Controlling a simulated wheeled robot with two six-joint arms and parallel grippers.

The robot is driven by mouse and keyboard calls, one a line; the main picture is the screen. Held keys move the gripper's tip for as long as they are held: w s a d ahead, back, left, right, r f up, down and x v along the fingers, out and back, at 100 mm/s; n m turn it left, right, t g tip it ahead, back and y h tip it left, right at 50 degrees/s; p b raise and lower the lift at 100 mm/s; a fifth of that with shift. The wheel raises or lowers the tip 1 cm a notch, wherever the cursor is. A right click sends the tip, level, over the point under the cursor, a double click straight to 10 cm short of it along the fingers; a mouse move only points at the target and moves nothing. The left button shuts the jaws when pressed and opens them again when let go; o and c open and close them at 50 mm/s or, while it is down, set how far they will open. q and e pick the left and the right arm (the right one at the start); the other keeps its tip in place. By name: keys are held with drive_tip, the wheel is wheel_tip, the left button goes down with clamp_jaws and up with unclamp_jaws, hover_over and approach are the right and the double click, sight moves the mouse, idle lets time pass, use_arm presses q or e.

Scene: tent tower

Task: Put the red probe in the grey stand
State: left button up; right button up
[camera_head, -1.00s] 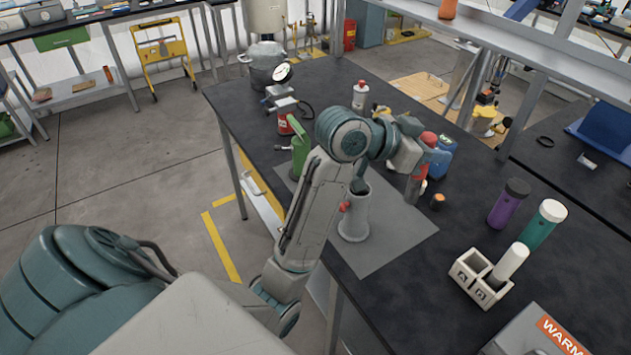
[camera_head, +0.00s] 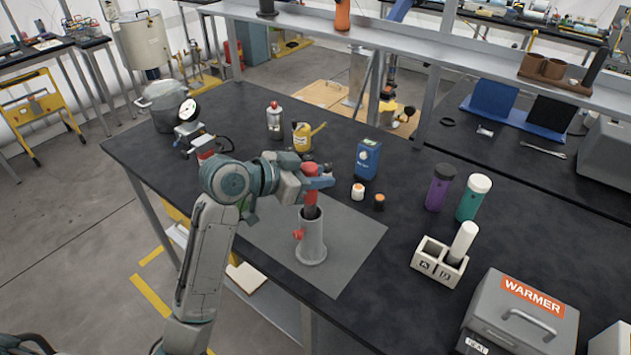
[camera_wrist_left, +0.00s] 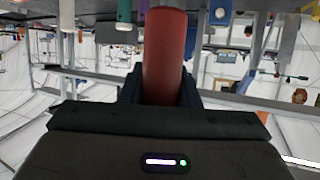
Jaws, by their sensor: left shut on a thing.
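The red probe (camera_head: 311,183) is upright, with a dark lower end, in the jaws of my left gripper (camera_head: 317,177). The grey stand (camera_head: 311,242) is a hollow upright tube with a flared base and a red knob on its side. It stands on a grey mat (camera_head: 352,245). The probe is right over the stand, and its dark end is at the stand's mouth; I cannot tell how far inside it is. In the left wrist view the red probe (camera_wrist_left: 165,55) sits between the dark fingers of the left gripper (camera_wrist_left: 160,92). My right gripper is not in view.
A blue box (camera_head: 368,158), a white bottle (camera_head: 358,191) and a small orange-topped item (camera_head: 379,202) stand behind and right. Further right are purple (camera_head: 439,187) and green (camera_head: 473,197) cylinders, a two-slot holder (camera_head: 428,262) and a warmer (camera_head: 515,310). A yellow can (camera_head: 302,137) stands behind.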

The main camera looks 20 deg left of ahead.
use_arm(q)
drive_tip(key=shift+f, duration=0.7)
drive_tip(key=shift+d+f, duration=0.1)
drive_tip(key=shift+f, duration=0.4)
drive_tip(key=o, duration=1.1)
drive_tip(key=shift+c, duration=0.2)
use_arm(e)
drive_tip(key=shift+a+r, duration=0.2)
